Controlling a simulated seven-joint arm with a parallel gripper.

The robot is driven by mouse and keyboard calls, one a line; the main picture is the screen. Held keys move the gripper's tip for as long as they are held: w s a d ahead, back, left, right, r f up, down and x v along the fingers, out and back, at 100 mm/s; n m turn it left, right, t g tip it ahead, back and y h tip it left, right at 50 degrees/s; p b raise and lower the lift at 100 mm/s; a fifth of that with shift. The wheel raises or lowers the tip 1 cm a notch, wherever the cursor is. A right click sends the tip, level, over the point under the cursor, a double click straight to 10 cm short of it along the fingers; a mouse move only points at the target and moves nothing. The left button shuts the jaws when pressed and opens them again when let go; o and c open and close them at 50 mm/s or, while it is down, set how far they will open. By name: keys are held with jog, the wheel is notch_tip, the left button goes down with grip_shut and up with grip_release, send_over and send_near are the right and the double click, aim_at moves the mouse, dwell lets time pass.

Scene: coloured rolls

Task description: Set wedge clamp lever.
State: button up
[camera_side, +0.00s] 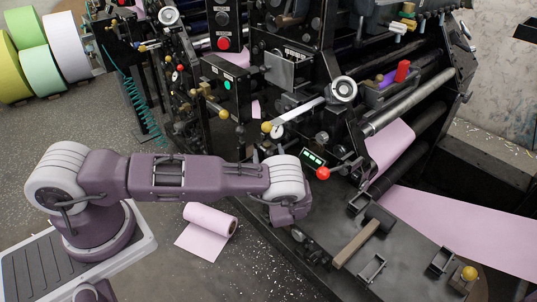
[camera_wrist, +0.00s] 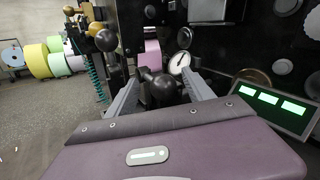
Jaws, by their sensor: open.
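My gripper (camera_wrist: 160,76) is open, with its two grey fingers pointing forward in the wrist view. A dark ball-ended lever (camera_wrist: 164,90) shows between the fingers, with space to each side of it. I cannot tell for sure that this is the wedge clamp lever, or whether the fingers touch it. In the side view my gripper (camera_side: 290,208) is low at the front of the black machine (camera_side: 300,110), and its fingertips are hidden. A red ball knob (camera_side: 323,173) is just right of my wrist there.
A display with green digits (camera_wrist: 272,106) is close to the right of my gripper; it also shows in the side view (camera_side: 313,158). A round dial (camera_wrist: 179,62) is beyond the fingers. Other ball knobs (camera_wrist: 107,40) stand at left. A pink roll (camera_side: 211,222) lies on the floor.

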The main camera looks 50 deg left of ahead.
jog(key=shift+c, duration=0.2)
grip_shut()
jog(key=shift+r, duration=0.1)
jog(key=shift+r+n+g+h, duration=0.6)
jog(key=shift+r+n+h, duration=0.25)
jog(key=shift+h, duration=0.35)
jog(key=shift+a+r+n+g+h, duration=0.25)
jog(key=shift+r+n+h, duration=0.15)
jog(key=shift+h, duration=0.4)
jog(key=shift+a+r+n+g+h, duration=0.15)
jog(key=shift+r+n+g+h, duration=0.15)
jog(key=shift+h, duration=0.5)
jog(key=shift+w+r, duration=0.1)
jog(key=shift+o, duration=0.2)
grip_release()
jog(key=shift+a, duration=0.1)
